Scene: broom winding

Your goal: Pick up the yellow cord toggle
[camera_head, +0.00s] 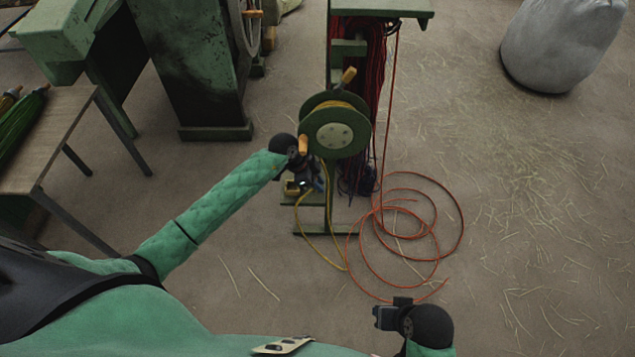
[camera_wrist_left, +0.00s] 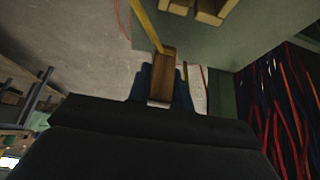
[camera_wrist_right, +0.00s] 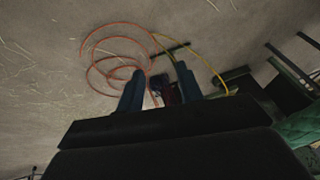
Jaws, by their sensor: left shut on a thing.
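The yellow cord toggle, a small wooden-looking block, is between my left fingers in the left wrist view (camera_wrist_left: 165,72), with a yellow cord (camera_wrist_left: 145,25) rising from it. My left gripper (camera_wrist_left: 163,85) is shut on it. In the head view the left gripper (camera_head: 303,186) is just below the green reel (camera_head: 335,130), and a small yellow block (camera_head: 291,187) shows there. The yellow cord hangs from the reel in a loop toward the floor. My right gripper (camera_head: 386,316) is near the bottom of the head view. Its fingers (camera_wrist_right: 160,90) are apart and empty in the right wrist view.
A green stand (camera_head: 383,10) carries the reel and dark red cords. An orange cord (camera_head: 462,225) lies coiled on the floor. A wooden table (camera_head: 60,125) and green machine (camera_head: 195,60) are at left. A grey sack (camera_head: 560,45) is at upper right. The right floor is open.

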